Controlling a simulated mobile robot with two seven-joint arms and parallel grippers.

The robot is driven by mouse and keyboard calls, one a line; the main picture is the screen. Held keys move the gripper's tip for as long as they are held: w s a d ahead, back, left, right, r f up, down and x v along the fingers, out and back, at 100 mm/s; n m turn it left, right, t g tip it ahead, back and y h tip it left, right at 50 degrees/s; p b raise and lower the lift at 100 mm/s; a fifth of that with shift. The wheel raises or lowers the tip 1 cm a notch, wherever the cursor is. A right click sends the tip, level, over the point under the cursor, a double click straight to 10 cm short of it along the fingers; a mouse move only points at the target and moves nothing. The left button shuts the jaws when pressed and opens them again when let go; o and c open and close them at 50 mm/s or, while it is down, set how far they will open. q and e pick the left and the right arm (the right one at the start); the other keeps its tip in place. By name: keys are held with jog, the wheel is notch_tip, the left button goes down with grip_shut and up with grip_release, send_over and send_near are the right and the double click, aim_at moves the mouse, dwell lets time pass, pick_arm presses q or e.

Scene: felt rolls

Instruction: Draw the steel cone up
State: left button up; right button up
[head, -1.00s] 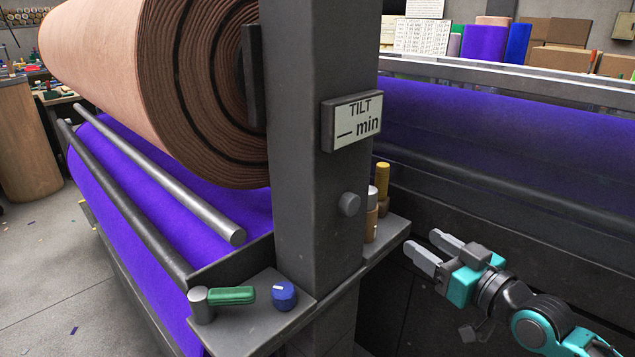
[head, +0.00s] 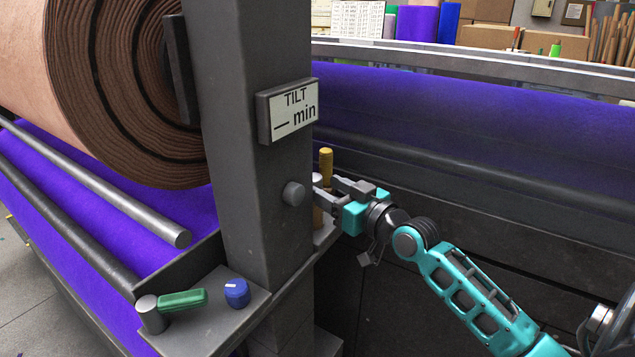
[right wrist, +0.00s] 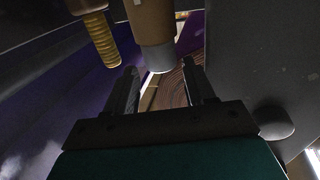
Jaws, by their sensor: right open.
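A brown cylinder (head: 317,205) with a pale grey end stands on a ledge behind the post; this grey-ended piece may be the steel cone, but its shape is partly hidden. In the right wrist view, its grey end (right wrist: 159,58) shows between and just beyond the fingertips. My right gripper (head: 325,187) is open and empty, with its fingers pointing at that cylinder. I cannot tell whether they touch it. My left gripper is not in view.
A yellow ribbed handle (head: 326,165) stands close beside the cylinder. The dark post (head: 255,230) carries a TILT sign (head: 288,111) and a grey round knob (head: 293,193). A green-handled crank (head: 182,300) and blue knob (head: 236,292) sit on the front ledge.

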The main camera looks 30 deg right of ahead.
aim_at(319, 184)
jog(key=shift+w+a, duration=0.15)
jog(key=shift+w, duration=0.8)
jog(key=shift+w+a, duration=0.15)
jog(key=shift+w, duration=0.75)
grip_shut()
